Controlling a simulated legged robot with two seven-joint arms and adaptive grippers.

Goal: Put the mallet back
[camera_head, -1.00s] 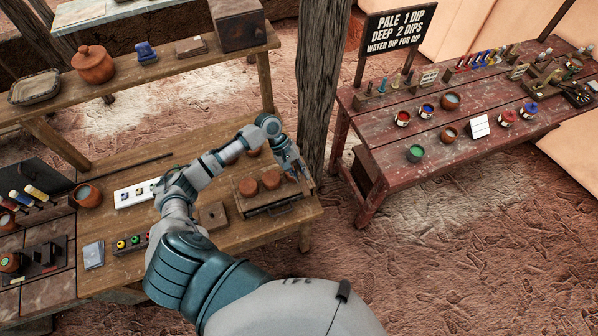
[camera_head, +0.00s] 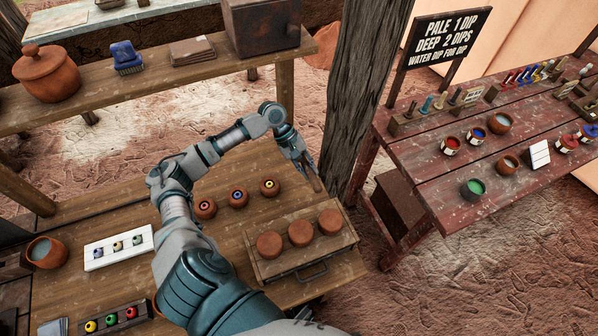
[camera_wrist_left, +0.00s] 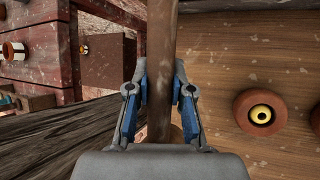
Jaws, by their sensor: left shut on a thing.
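My left gripper (camera_head: 308,168) is above the right part of the wooden bench (camera_head: 235,265), near the dark post. In the left wrist view its fingers (camera_wrist_left: 160,92) are shut on a brown wooden shaft (camera_wrist_left: 160,45), which I take for the mallet's handle. A short piece of the handle (camera_head: 316,184) shows below the fingers in the head view. The mallet's head cannot be made out. My right gripper is in no view.
A wooden box with a handle (camera_head: 304,273) bears three clay discs. Three clay pieces with coloured centres (camera_head: 238,198) lie behind it. A dark post (camera_head: 366,90) stands beside my gripper. The red table (camera_head: 445,190) with paint pots is at right.

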